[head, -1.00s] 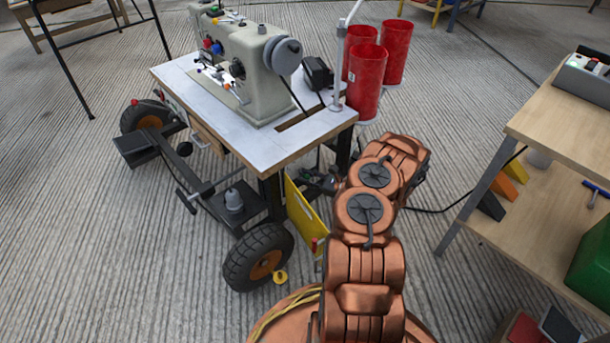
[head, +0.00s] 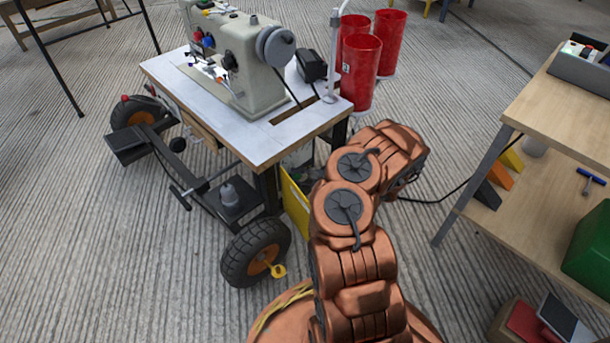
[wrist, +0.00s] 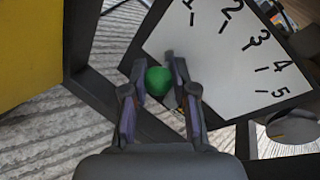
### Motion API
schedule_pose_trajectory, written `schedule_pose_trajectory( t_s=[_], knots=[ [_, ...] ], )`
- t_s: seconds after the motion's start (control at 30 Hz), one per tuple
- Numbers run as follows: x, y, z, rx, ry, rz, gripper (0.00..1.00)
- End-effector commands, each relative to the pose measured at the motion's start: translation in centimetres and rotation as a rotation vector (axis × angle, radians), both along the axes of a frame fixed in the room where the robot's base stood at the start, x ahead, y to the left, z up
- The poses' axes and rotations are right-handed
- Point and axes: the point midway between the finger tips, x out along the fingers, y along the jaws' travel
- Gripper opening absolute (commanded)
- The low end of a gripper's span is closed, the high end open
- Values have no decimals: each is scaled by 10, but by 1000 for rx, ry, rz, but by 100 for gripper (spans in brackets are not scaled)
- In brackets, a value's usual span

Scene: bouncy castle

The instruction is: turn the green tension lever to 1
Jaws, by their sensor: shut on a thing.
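In the wrist view, the green knob of the tension lever (wrist: 158,81) sits between the two fingers of my gripper (wrist: 154,70). The fingers are shut on it. A white scale plate (wrist: 215,65) with black numbers 1 to 5 lies beyond and to the right of the knob. The 1 is at the top and the 5 is at the lower right. The knob is at the plate's left edge, apart from the numbers. The rest of the lever is hidden. In the head view, my arm hides the gripper, lever and plate.
A sewing machine (head: 245,70) stands on a wheeled table (head: 190,85) beside my arm. A yellow panel (head: 296,205) hangs below it and also shows in the wrist view (wrist: 30,45). Red cylinders (head: 360,72) stand behind. A wooden shelf unit (head: 545,100) is at the right.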

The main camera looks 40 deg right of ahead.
Motion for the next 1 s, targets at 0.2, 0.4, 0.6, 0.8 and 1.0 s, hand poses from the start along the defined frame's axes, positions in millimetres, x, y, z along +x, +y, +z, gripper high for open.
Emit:
schedule_pose_trajectory(
  t_s=[0.2,0.4,0.6,0.8,1.0],
  knots=[
    [3,8,-1,-23,-2,11,0],
    [3,9,-2,-25,-2,13,0],
    [3,9,-2,-24,-1,13,30],
    [3,8,-1,-23,-2,12,51],
    [3,8,-1,-23,-3,12,53]
  ],
)
